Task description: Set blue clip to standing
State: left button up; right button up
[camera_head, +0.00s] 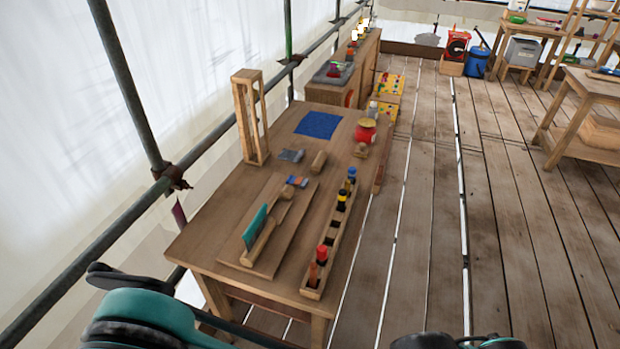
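I cannot tell for certain which thing is the blue clip. A small blue-and-red piece (297,181) lies on the wooden board on the workbench (225,215). A blue-topped item (351,174) stands upright at the far end of a long wooden rack (312,292). Both are too small to make out in detail. Parts of my arms show at the bottom left and bottom right edges, away from these things. Neither gripper's fingers can be seen.
The rack also holds yellow-, black- and red-topped items. A teal-bladed tool (255,227) lies on the board. A tall wooden frame (249,115) stands at the bench's left edge, near a blue mat (318,124) and a red jar (366,131). Plank floor (470,230) lies open to the right.

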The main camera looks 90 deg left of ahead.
aim_at(292, 180)
jog(key=i+u, duration=0.7)
jog(key=i+l+u, duration=0.1)
jog(key=i+u, duration=0.25)
jog(key=i+j+u, duration=0.15)
jog(key=u, duration=0.3)
jog(key=i+u, duration=0.4)
jog(key=i+j+u, duration=0.1)
jog(key=u, duration=0.35)
jog(key=i+l+u, duration=0.1)
jog(key=i+u, duration=0.15)
jog(key=u, duration=0.15)
jog(key=i+l+u, duration=0.15)
jog(key=u, duration=0.3)
jog(key=i+l+u, duration=0.25)
jog(key=u, duration=0.2)
jog(key=i+u, duration=0.55)
jog(key=u, duration=0.2)
jog(key=i+l+u, duration=0.15)
jog(key=u, duration=0.2)
jog(key=i+l, duration=0.05)
jog(key=i, duration=0.05)
